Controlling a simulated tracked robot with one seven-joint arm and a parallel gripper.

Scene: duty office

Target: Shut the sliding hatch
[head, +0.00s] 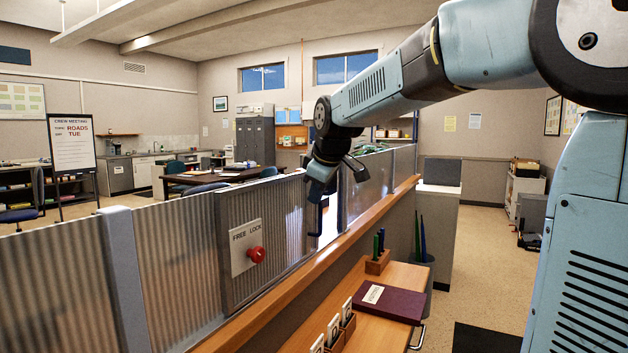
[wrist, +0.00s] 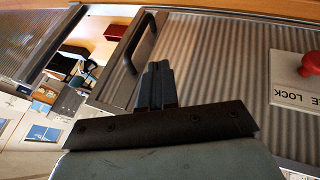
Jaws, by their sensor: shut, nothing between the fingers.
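The sliding hatch (head: 270,212) is a ribbed, translucent panel in a grey frame, part of a low partition. It also shows in the wrist view (wrist: 220,75). A gap (head: 328,222) stands open at its right edge in the head view, and the room shows through it in the wrist view. A dark bar handle (wrist: 146,50) runs near that edge. A plate marked FREE LOCK (head: 246,246) carries a red knob (head: 257,255). My gripper (wrist: 158,68) is shut and empty, its tips close to the handle; I cannot tell whether they touch.
A wooden ledge (head: 310,268) runs along the partition. Below it, a desk (head: 375,290) holds a maroon folder (head: 390,303), a pen holder (head: 378,262) and card racks (head: 335,335). Another ribbed panel (head: 368,187) stands beyond the gap.

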